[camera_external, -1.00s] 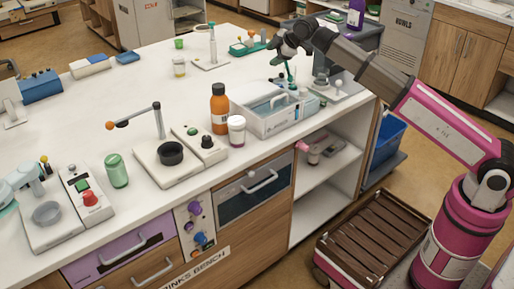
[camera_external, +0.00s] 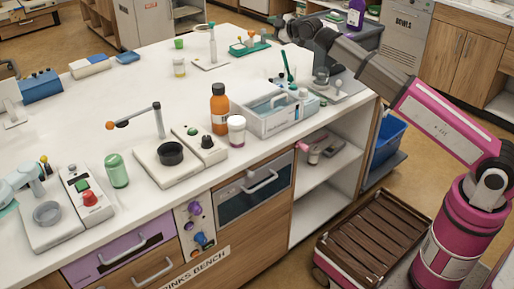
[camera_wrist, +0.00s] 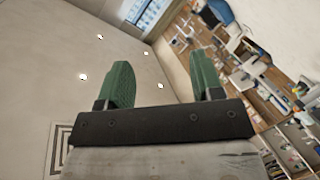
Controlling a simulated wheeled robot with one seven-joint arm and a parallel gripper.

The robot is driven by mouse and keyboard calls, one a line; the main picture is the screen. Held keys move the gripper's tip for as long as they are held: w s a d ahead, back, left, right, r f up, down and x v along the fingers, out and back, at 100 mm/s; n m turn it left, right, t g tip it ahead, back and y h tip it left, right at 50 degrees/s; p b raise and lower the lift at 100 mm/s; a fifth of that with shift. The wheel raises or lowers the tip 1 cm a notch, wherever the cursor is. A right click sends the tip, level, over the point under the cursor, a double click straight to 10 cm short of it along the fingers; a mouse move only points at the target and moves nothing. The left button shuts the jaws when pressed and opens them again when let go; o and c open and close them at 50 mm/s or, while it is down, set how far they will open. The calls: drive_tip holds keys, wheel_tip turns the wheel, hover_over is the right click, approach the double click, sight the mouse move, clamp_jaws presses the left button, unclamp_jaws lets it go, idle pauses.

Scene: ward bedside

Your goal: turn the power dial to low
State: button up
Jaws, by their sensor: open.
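Several knobs could be the power dial, and I cannot tell which one is meant. A black knob (camera_external: 207,142) sits on a white box beside a dark round cup on a stand. A red knob (camera_external: 90,198) is on a white box at the left. Purple and blue knobs (camera_external: 197,223) are on the bench's front panel. Their markings are too small to read. My gripper (camera_external: 283,33) is above the far right of the bench, well away from all of them. In the wrist view its green fingers (camera_wrist: 158,85) are apart, with nothing between them.
A green jar (camera_external: 117,170) stands left of the black-knob unit. The bench middle (camera_external: 110,105) is mostly clear.

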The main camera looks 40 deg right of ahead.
drive_tip(key=w+d+m+h, duration=0.2)
drive_tip(key=w+d, duration=0.2)
drive_tip(key=d, duration=0.9)
drive_tip(key=shift+w+t, duration=0.15)
drive_tip(key=shift+t, duration=0.15)
drive_tip(key=shift+d+r, duration=0.1)
